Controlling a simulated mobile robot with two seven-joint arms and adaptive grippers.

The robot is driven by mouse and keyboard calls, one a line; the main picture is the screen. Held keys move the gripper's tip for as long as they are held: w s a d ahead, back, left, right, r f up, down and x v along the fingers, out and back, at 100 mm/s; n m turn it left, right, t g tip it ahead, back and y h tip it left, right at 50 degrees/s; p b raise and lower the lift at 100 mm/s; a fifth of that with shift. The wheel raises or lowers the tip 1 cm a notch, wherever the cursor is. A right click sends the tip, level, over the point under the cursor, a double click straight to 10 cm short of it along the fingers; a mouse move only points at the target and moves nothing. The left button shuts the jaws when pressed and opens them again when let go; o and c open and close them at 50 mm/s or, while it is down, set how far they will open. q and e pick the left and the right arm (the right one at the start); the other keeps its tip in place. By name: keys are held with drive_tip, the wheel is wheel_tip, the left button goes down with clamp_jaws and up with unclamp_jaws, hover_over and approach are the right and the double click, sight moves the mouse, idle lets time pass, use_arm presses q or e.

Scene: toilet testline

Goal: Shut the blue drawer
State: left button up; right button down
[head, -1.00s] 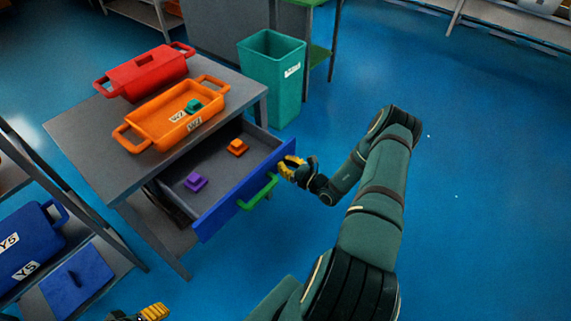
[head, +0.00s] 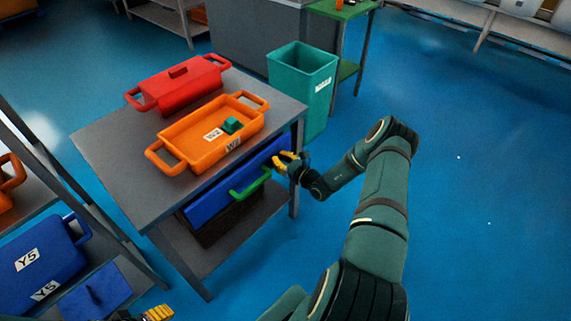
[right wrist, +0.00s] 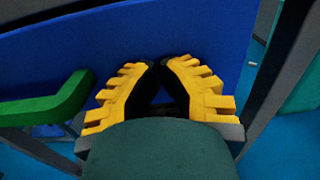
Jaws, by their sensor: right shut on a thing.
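The blue drawer (head: 212,203) is under the grey table, its front close to the table's edge and its inside hidden. I cannot tell whether a small gap is left. Its green handle (head: 250,184) also shows at the left of the right wrist view (right wrist: 45,107). My right gripper (head: 287,160) is at the right end of the drawer front, beside the handle. Its yellow fingers (right wrist: 164,63) are together against the blue front; what lies between the tips is hidden. My left gripper (head: 156,313) is partly cut off at the bottom edge.
On the grey table (head: 112,165) stand a red lidded box (head: 180,86) and an orange tray (head: 195,152) with a small teal block (head: 232,125). A teal bin (head: 302,85) stands behind right. A shelf with a blue box (head: 40,262) is at left. The right floor is clear.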

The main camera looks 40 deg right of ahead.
drive_tip(key=shift+w, duration=0.9)
use_arm(q)
drive_tip(key=shift+w+f, duration=0.1)
drive_tip(key=shift+w, duration=0.35)
use_arm(e)
drive_tip(key=shift+w+r, duration=0.1)
drive_tip(key=shift+w, duration=0.15)
